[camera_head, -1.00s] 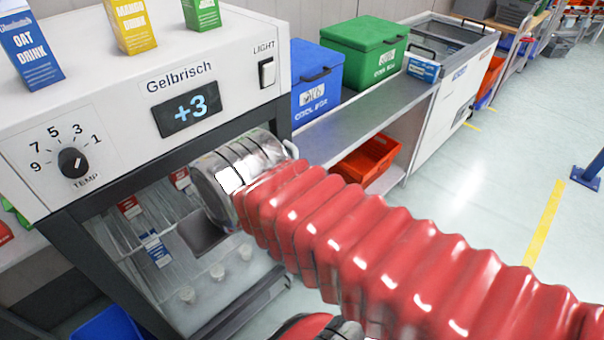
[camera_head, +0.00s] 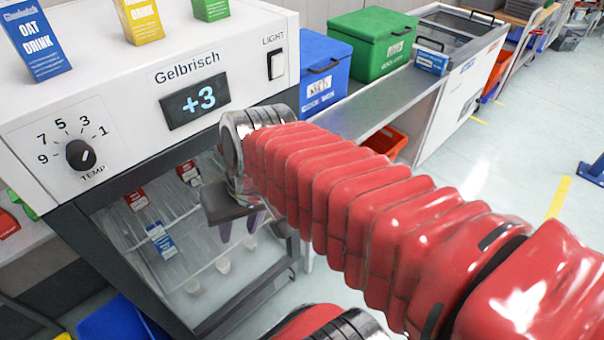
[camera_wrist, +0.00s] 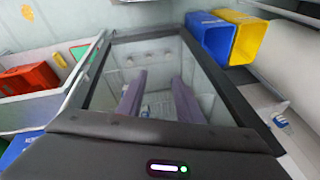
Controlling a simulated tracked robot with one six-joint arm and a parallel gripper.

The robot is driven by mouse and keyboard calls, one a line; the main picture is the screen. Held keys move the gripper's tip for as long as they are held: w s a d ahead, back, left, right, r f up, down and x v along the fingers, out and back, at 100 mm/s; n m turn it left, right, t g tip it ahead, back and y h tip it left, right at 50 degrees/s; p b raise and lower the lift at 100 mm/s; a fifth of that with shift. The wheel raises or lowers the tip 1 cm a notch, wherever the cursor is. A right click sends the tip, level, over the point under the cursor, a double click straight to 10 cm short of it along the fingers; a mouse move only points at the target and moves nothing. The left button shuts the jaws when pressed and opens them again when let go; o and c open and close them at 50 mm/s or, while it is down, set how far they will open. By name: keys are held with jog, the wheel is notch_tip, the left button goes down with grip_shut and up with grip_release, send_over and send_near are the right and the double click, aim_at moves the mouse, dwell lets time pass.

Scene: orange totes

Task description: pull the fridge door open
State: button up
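The white fridge (camera_head: 130,100) has a "Gelbrisch" panel reading +3. Below it is a glass door (camera_head: 200,265) in a dark frame, with small packs and cups behind the glass. The door looks shut. My gripper (camera_head: 240,226) is in front of the glass, near the door's upper right, with its two purple fingers apart. In the wrist view my gripper (camera_wrist: 158,98) shows both fingers spread and empty over the glass door (camera_wrist: 112,75). I cannot tell if they touch it. No handle is clearly visible; my arm covers part of the door's right side.
Three drink cartons, one the blue oat drink (camera_head: 36,45), stand on the fridge. Blue (camera_head: 322,75) and green (camera_head: 375,45) cool boxes sit on the counter to the right. An orange tote (camera_head: 388,142) is below. Open floor (camera_head: 500,150) lies at the right.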

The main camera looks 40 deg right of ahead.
jog(key=w+d+f+m+t+y, duration=0.2)
jog(key=w+d+f+m+y, duration=0.4)
jog(key=d+f+m+y, duration=0.7)
jog(key=s+d+f+m+t+h, duration=0.2)
jog(key=d+m+t+h, duration=0.3)
jog(key=d+m, duration=0.3)
jog(key=s+d+f+m+t+h, duration=0.1)
jog(key=d+f+m+t+h, duration=0.3)
jog(key=d+m+t, duration=0.3)
jog(key=d+m+h, duration=0.1)
jog(key=d+m, duration=0.1)
jog(key=d, duration=0.3)
jog(key=shift+s+d+m, duration=0.15)
jog(key=shift+s+m, duration=0.15)
jog(key=shift+s, duration=0.1)
jog(key=x, duration=1.4)
jog(key=shift+c, duration=0.2)
grip_shut()
